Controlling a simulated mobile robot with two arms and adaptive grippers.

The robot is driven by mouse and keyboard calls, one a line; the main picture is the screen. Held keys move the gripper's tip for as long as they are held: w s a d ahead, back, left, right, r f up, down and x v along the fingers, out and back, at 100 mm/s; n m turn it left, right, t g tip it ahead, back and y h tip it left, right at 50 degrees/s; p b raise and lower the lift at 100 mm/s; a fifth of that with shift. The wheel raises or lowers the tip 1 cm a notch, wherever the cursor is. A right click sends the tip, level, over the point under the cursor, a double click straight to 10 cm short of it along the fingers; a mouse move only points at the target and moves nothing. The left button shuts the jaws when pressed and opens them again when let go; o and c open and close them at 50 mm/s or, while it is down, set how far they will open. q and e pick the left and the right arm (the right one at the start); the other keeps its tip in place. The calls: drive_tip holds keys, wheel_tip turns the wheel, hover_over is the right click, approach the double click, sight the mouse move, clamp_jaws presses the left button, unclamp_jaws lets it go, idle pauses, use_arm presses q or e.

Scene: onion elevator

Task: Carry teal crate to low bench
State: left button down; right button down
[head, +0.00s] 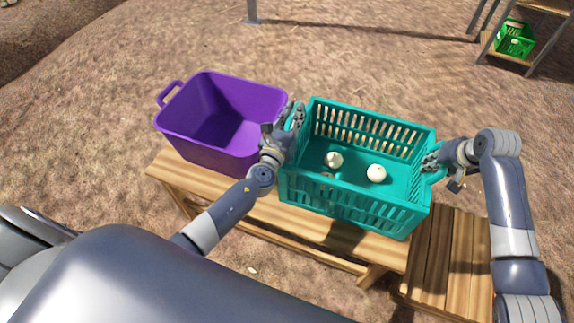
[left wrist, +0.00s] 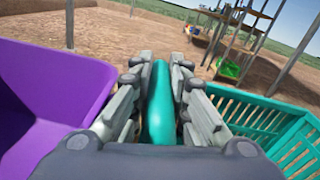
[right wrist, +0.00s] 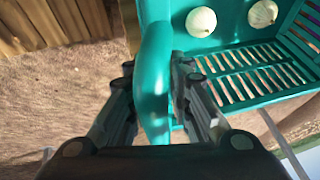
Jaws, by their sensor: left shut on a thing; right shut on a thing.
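The teal crate (head: 360,205) has slatted walls and holds two pale onions (head: 376,172) on its floor. It is over the right part of a long wooden bench (head: 270,212), and a dark shadow lies on the planks below it. My left gripper (head: 297,118) is shut on the crate's left handle (left wrist: 160,100). My right gripper (head: 432,160) is shut on its right handle (right wrist: 155,80). A second slatted wooden surface (head: 445,255) is at the lower right, close to the long bench. I cannot tell for sure which is the low bench.
A purple tub (head: 200,140) stands on the long bench just left of the crate and my left gripper. A green crate (head: 515,38) sits on a rack at the far upper right. Bare brown ground lies behind the bench.

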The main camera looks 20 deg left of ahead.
use_arm(q)
drive_tip(key=shift+d+f, duration=0.1)
drive_tip(key=shift+d, duration=0.25)
use_arm(e)
drive_tip(key=shift+a+f, duration=0.2)
drive_tip(key=shift+f, duration=0.05)
use_arm(q)
drive_tip(key=c, duration=1.8)
unclamp_jaws()
use_arm(e)
drive_tip(key=c, duration=1.7)
unclamp_jaws()
use_arm(q)
drive_tip(key=shift+o, duration=1.2)
use_arm(e)
drive_tip(key=shift+o, duration=1.4)
use_arm(q)
drive_tip(key=shift+a, duration=0.15)
use_arm(e)
drive_tip(key=shift+d, duration=0.15)
use_arm(q)
drive_tip(key=shift+s+a, duration=0.1)
drive_tip(key=shift+s, duration=0.35)
use_arm(e)
drive_tip(key=shift+r, duration=0.1)
use_arm(q)
drive_tip(key=s, duration=1.1)
drive_tip(key=shift+d, duration=0.25)
use_arm(e)
drive_tip(key=v, duration=1.2)
